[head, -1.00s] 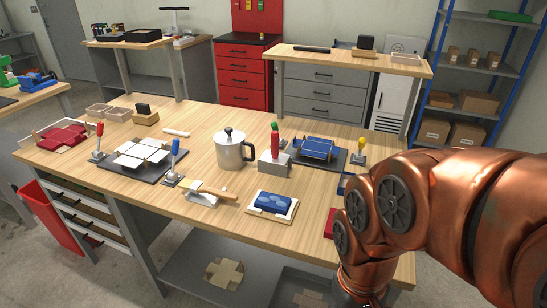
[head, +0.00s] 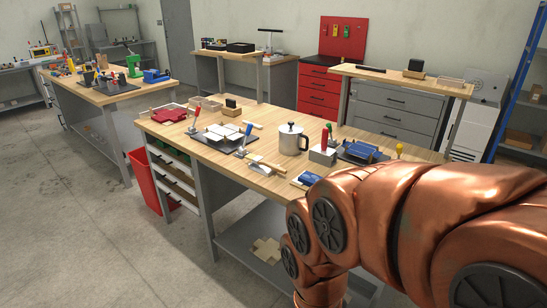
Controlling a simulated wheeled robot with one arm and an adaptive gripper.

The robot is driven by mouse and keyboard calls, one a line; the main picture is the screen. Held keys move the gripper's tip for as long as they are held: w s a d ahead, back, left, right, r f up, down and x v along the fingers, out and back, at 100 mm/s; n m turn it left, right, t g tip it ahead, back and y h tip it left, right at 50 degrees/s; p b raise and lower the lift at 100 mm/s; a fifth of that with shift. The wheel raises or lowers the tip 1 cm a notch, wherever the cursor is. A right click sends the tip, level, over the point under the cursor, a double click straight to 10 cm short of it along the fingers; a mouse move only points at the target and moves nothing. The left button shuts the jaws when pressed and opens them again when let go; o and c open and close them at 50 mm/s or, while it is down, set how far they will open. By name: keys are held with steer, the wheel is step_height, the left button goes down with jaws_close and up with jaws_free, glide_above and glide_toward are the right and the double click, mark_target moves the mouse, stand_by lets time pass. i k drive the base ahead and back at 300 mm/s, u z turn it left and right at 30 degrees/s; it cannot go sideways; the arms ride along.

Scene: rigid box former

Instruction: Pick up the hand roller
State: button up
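I cannot surely tell which tool is the hand roller. A tool with a wooden handle (head: 271,166) lies near the front edge of the wooden workbench (head: 222,165), left of my arm; its head is too small to make out. A red-handled tool (head: 325,138) stands upright at a grey block (head: 322,155), right of the steel mug. My copper arm fills the lower right and hides the bench's right front part. My gripper is out of view below the picture.
A steel mug (head: 292,139), a dark board with white panels (head: 222,138) and a blue part (head: 361,149) stand on the bench. A red bin (head: 150,181) is at its left end. Open floor (head: 95,235) lies to the left. Another bench (head: 105,96) stands behind left.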

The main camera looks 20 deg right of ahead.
mark_target(323, 149)
steer(key=u, duration=0.4)
steer(key=k, duration=0.55)
steer(key=u, duration=0.75)
steer(key=i, duration=1.4)
steer(key=z, duration=1.05)
steer(key=i, duration=0.8)
steer(key=z, duration=1.3)
steer(key=i, duration=0.75)
steer(key=z, duration=0.1)
